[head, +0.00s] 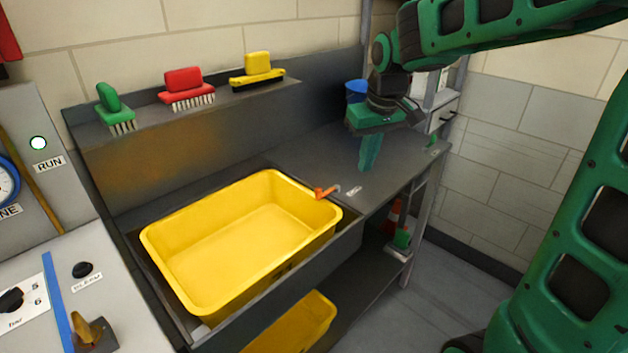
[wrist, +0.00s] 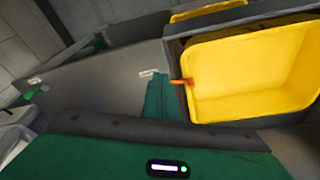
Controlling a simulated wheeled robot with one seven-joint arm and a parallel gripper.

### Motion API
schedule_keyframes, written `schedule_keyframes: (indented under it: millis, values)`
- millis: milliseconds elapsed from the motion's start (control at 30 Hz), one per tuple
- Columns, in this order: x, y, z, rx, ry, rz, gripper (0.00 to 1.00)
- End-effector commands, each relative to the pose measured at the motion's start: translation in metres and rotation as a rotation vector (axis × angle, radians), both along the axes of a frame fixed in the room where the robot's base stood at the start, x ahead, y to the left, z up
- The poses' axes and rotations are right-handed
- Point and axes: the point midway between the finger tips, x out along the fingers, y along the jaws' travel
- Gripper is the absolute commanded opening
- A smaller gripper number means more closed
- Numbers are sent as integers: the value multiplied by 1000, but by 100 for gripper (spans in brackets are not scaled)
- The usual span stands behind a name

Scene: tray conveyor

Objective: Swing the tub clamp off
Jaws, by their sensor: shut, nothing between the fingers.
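The yellow tub (head: 240,244) sits in the grey sink recess of the bench and looks empty. The tub clamp is a small orange lever (head: 326,192) at the tub's right end, with its tip at or over the rim. In the wrist view the clamp (wrist: 182,81) lies against the edge of the tub (wrist: 245,118). My gripper (head: 368,152) is shut and empty, fingers pointing down above the bench top, to the right of the clamp and apart from it. In the wrist view its green fingers (wrist: 158,97) show just left of the clamp.
Green (head: 115,108), red (head: 186,88) and yellow (head: 257,70) brushes stand on the back ledge. A blue cup (head: 356,91) is behind my gripper. A second yellow tub (head: 295,325) is below. A control panel (head: 70,290) stands at left. The bench top (head: 400,160) is mostly clear.

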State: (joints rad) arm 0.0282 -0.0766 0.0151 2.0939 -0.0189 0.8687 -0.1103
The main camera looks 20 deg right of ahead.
Motion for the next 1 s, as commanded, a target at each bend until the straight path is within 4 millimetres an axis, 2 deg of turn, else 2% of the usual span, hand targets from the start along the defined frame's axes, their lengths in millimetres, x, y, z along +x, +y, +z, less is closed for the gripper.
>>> schedule_keyframes:
  millis: [33, 100, 200, 333, 500, 833, 1000]
  values:
    - [20, 19, 0, 5, -13, 52, 0]
    - [41, 41, 2, 13, -36, 111, 0]
    - [65, 69, 4, 25, -59, 182, 0]
    - [82, 92, 5, 37, -81, 236, 0]
    - [89, 103, 5, 43, -90, 260, 0]
    - [89, 102, 4, 43, -90, 259, 0]
    - [93, 104, -9, 42, -88, 259, 0]
